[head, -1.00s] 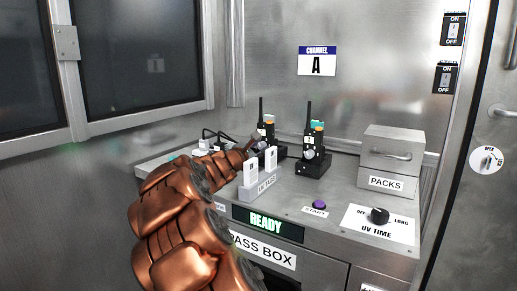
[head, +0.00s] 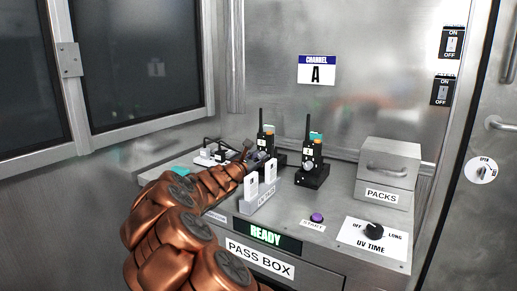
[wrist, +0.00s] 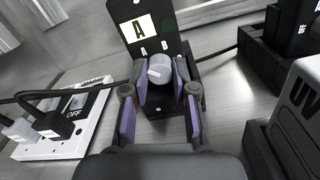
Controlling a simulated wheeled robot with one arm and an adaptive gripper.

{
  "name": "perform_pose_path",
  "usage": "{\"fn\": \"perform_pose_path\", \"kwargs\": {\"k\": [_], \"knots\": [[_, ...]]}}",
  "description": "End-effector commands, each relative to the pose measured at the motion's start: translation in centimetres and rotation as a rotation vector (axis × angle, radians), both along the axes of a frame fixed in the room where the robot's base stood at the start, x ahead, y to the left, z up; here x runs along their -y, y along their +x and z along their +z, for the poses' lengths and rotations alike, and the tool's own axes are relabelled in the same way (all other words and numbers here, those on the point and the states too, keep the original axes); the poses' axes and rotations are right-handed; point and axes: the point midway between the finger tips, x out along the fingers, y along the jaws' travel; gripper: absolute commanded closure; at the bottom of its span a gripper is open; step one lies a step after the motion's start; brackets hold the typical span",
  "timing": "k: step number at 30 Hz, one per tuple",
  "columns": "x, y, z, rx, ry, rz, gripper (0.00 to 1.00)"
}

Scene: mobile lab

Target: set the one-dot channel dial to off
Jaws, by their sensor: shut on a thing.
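Two black handheld radios stand on the counter in the head view, the left radio (head: 266,137) and the right radio (head: 312,157). In the wrist view, a black unit (wrist: 176,28) with a white "A" label carries a round pale grey dial (wrist: 160,68) with a white pointer line. My gripper (wrist: 162,80), with purple-padded fingers, is closed around this dial, one finger on each side. In the head view my gripper (head: 247,157) is at the left radio and partly hides its lower part. I cannot clearly read dot marks or the dial's setting.
A grey tag holder (head: 262,200) stands close to my arm. A power strip (wrist: 62,130) with plugs and cables lies left in the wrist view. The PACKS drawer (head: 388,180) stands further right.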

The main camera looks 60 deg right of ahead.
Motion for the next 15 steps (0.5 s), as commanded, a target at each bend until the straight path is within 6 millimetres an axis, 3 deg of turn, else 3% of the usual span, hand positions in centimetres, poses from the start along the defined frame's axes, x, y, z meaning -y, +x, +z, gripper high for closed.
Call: {"fn": "perform_pose_path", "kwargs": {"k": [1,15], "knots": [[0.07,-0.10,0.87,-0.041,-0.002,-0.002,1.00],[0.02,0.05,0.78,-0.404,-0.023,0.002,1.00]]}}
